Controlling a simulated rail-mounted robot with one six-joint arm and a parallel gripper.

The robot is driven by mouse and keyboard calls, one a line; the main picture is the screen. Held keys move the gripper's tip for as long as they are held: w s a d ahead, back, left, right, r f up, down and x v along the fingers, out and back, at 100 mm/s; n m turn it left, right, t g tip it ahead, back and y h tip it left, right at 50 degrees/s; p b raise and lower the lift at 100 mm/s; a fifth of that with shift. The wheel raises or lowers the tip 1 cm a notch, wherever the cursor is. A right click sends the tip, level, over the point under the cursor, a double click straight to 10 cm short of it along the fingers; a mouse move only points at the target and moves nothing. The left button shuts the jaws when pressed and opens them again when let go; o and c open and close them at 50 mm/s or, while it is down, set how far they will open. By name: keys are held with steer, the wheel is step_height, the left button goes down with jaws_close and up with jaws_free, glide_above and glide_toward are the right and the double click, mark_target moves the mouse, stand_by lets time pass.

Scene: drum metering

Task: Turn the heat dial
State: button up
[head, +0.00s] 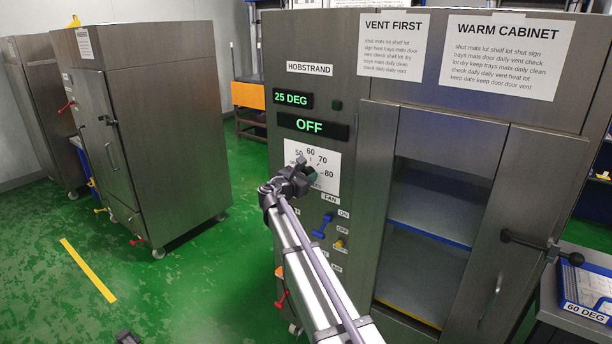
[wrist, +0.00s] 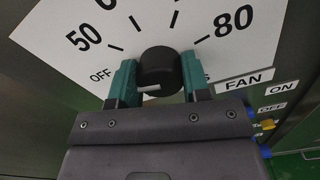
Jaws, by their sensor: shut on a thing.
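The heat dial is a round black knob (wrist: 158,66) with a short white mark, on a white scale plate (head: 327,181). The scale runs from OFF through 50, 60 and 70 to 80. In the wrist view the white mark points left, toward the OFF side. My gripper (wrist: 158,80) has its two green fingers on either side of the knob, shut on it. In the head view my gripper (head: 294,182) covers most of the dial. The upper display (head: 293,99) reads 25 DEG and the lower display (head: 313,127) reads OFF.
Below the dial are a blue fan switch (head: 323,226) and a yellow knob (head: 340,243). Green floor is open on the left.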

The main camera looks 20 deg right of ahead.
steer(key=shift+m, duration=0.3)
steer(key=m, duration=0.3)
steer(key=shift+m, duration=0.3)
steer(key=m, duration=0.4)
steer(key=shift+m, duration=0.3)
steer(key=m, duration=0.4)
steer(key=shift+f, duration=0.1)
steer(key=m, duration=1.1)
steer(key=shift+f, duration=0.1)
steer(key=m, duration=0.4)
steer(key=shift+m, duration=1.9)
